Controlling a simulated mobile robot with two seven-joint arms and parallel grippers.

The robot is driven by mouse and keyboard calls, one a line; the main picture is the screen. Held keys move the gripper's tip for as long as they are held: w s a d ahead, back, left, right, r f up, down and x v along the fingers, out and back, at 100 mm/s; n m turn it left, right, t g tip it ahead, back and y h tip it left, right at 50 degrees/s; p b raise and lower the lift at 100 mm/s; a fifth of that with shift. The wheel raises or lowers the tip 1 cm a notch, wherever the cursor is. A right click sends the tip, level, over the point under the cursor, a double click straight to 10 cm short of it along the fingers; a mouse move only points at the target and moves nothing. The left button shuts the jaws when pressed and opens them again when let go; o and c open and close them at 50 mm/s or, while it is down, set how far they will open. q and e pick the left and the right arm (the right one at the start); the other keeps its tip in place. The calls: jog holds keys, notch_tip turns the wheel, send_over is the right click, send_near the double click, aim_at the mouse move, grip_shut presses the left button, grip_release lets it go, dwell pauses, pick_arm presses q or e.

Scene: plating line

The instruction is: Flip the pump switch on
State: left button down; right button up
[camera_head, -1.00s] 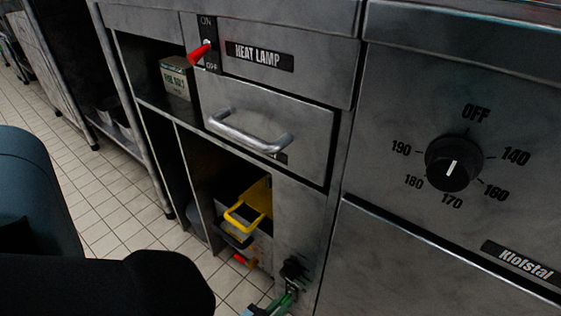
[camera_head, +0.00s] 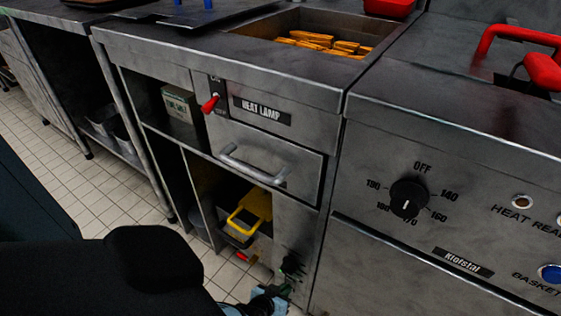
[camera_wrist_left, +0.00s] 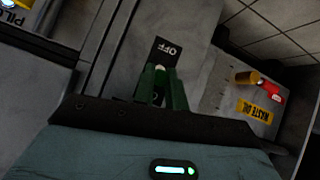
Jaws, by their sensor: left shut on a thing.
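The pump switch (camera_head: 291,265) is a small dark fitting low on the steel cabinet front, just left of the fryer. In the left wrist view its black plate (camera_wrist_left: 166,51) shows the word OFF beyond my fingertips. My left gripper (camera_head: 282,286) reaches it from below. In the left wrist view its green fingers (camera_wrist_left: 157,84) are shut on a small pale piece, which appears to be the switch lever. The fingers hide most of the lever, so its exact position is unclear. My right gripper is not in view.
The heat lamp switch (camera_head: 210,103) with a red lever sits higher on the cabinet, above a drawer handle (camera_head: 252,166). A fryer dial (camera_head: 408,198) is to the right. A yellow-handled container (camera_head: 250,212) sits in the open shelf. A yellow waste oil label (camera_wrist_left: 254,110) is near my left gripper.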

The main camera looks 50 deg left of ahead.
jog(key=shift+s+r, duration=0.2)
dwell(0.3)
